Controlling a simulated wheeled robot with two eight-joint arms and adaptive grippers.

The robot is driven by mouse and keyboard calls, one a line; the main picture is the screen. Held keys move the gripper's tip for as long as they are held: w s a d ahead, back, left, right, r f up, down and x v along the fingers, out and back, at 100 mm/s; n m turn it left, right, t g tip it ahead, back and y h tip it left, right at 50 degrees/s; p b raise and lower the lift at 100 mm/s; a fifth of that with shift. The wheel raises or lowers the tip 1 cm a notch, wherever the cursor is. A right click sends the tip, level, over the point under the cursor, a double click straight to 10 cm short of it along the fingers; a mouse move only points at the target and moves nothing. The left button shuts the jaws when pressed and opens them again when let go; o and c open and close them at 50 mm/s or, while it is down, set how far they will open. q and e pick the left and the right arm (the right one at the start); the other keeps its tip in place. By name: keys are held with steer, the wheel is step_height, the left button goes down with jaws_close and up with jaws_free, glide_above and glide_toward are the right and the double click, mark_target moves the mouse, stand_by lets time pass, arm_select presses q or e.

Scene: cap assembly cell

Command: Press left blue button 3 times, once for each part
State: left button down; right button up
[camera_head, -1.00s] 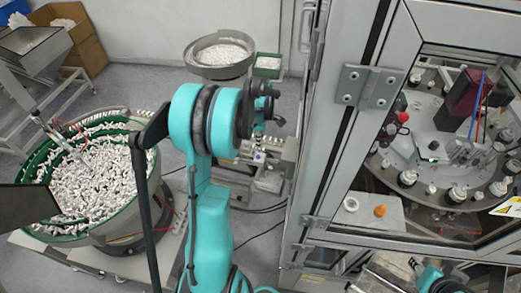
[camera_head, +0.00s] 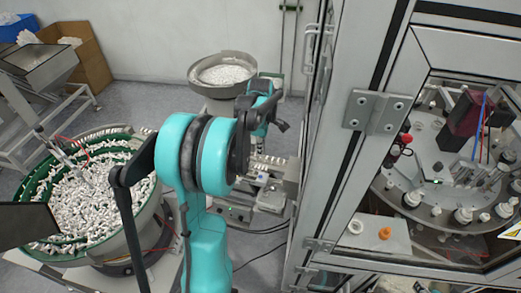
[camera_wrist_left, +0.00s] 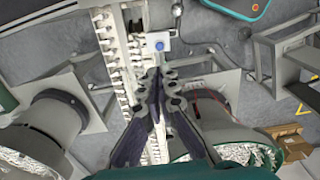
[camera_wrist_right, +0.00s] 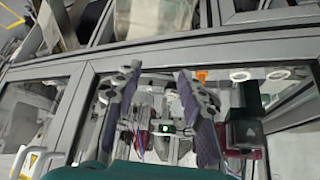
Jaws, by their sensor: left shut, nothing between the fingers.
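The blue button (camera_wrist_left: 160,46) sits on a small white box beside a rail lined with white parts, in the left wrist view. My left gripper (camera_wrist_left: 158,76) is shut and empty, its tips just below the button in that picture; contact cannot be told. In the head view my left gripper (camera_head: 281,125) is small, beyond the teal arm, near the feeder rail. I cannot pick out the button there. My right gripper (camera_wrist_right: 157,75) is open and empty in the right wrist view, in front of the machine's framed window.
A green-rimmed bowl (camera_head: 141,225) of white parts stands at left and a smaller metal bowl (camera_head: 201,77) at the back. The cabinet's grey frame (camera_head: 345,165) rises at right, enclosing a round table (camera_head: 396,190) with caps. Grey floor lies between.

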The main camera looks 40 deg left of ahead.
mark_target(261, 176)
stand_by(0.4)
arm_select(q)
steer(key=shift+w+a+r+b, duration=0.1)
steer(key=shift+w+r+b, duration=0.05)
steer(key=shift+r+b, duration=0.45)
steer(key=shift+f, duration=0.15)
step_height(261, 176, down, 14)
steer(key=shift+r, duration=0.1)
stand_by(0.3)
